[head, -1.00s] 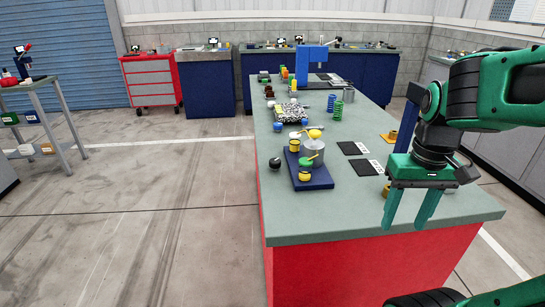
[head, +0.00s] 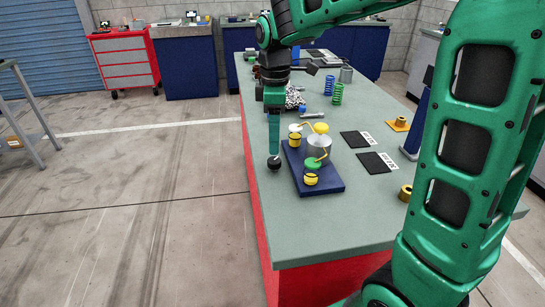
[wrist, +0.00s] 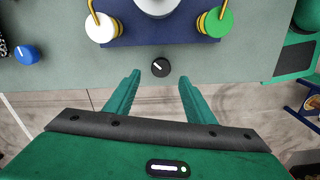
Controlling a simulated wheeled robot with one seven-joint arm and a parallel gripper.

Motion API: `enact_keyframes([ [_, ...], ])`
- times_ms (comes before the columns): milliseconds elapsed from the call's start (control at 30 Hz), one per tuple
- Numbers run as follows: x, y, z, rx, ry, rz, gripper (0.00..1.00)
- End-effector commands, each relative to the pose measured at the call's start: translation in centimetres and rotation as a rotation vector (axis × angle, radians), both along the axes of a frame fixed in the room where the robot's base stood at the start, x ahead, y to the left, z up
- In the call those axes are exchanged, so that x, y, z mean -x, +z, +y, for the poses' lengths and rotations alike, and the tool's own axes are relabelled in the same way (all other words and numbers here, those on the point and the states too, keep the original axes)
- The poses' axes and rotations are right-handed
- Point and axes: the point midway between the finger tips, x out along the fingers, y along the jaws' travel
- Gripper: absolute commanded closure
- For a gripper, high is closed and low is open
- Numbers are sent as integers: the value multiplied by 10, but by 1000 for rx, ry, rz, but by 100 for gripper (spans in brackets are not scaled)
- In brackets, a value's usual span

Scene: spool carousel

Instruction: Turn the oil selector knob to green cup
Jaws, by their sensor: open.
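The selector knob (wrist: 160,67) is a round black knob with a short white line, slanting toward the upper left in the wrist view. In the head view the knob (head: 274,164) is at the bench's left edge, beside the navy base plate. The green cup (wrist: 219,22) has a yellow band and is at the upper right in the wrist view; it also shows in the head view (head: 312,163). A white cup (wrist: 100,27) is at the upper left. My gripper (wrist: 160,77) is open, its fingertips apart on either side of the knob; contact cannot be told.
A grey tank (head: 318,148) with a yellow top stands between the cups on the navy plate (head: 325,186). A blue knob (wrist: 27,54) is at the left in the wrist view. Black cards (head: 375,163) lie to the right. The bench's near end is clear.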

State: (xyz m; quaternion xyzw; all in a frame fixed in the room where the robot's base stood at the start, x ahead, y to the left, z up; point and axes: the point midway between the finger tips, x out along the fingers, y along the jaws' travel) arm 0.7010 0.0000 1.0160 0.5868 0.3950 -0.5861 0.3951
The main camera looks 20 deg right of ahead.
Motion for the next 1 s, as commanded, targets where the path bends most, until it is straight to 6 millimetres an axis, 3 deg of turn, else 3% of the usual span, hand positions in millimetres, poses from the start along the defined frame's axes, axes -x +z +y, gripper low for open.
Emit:
enact_keyframes([
  [200, 1, -41, -1, 1, -3, 5, 51],
  [400, 1, -65, -2, 1, -5, 4, 51],
  [833, 1, -75, -3, 1, -7, 1, 51],
  [867, 0, -75, -3, 1, -7, 1, 53],
  [1000, 0, -75, -3, 1, -7, 1, 86],
])
